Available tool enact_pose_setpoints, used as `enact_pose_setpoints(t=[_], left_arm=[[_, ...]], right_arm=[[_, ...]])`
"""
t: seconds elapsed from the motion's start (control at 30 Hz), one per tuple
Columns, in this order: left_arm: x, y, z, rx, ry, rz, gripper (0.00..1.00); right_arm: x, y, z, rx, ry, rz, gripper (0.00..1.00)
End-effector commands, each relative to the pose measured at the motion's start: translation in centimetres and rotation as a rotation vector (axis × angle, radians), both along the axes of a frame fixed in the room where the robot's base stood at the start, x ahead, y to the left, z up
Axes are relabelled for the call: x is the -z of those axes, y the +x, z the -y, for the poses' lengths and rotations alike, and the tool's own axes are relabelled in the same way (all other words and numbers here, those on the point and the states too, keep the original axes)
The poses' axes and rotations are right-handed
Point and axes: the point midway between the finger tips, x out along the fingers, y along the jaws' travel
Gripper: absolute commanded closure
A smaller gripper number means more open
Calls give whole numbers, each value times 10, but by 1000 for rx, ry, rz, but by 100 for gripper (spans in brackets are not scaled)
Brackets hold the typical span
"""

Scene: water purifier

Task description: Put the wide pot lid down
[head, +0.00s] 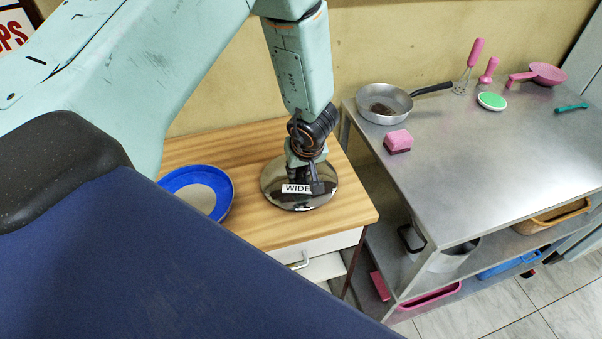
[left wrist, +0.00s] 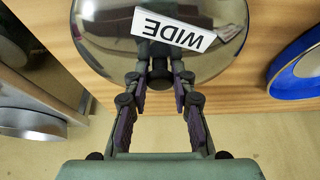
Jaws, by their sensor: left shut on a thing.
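The wide pot lid (head: 285,201) is a round, shiny disc with a white label reading WIDE. It is at the wooden cabinet top (head: 345,208), near its right end. My left gripper (head: 305,180) is above the lid, pointing down, and shut on it at its middle. In the left wrist view the lid (left wrist: 105,50) fills the top middle, and the fingertips of my left gripper (left wrist: 160,75) meet at its label side. I cannot tell whether the lid touches the wood. My right gripper is not in view.
A blue-rimmed round dish (head: 225,183) lies left of the lid. A steel table (head: 450,170) stands to the right, bearing a frying pan (head: 372,91), a pink sponge (head: 398,139) and pink utensils. A grey pot (head: 455,257) is on its lower shelf.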

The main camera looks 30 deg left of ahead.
Motion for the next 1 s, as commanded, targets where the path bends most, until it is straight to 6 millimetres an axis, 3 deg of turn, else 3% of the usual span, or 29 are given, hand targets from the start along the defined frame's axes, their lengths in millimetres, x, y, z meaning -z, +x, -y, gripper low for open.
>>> enact_pose_setpoints(t=[0.4, 0.43, 0.6, 0.7, 1.0], left_arm=[[8, 2, 2, 3, 2, 1, 100], [8, 2, 2, 3, 1, 0, 74], [8, 1, 2, 2, 1, 1, 60], [8, 1, 2, 2, 1, 1, 52], [6, 2, 2, 3, 1, 2, 52]], right_arm=[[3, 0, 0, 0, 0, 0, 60], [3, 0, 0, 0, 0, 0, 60], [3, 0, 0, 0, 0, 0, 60], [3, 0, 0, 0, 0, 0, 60], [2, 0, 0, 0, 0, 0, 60]])
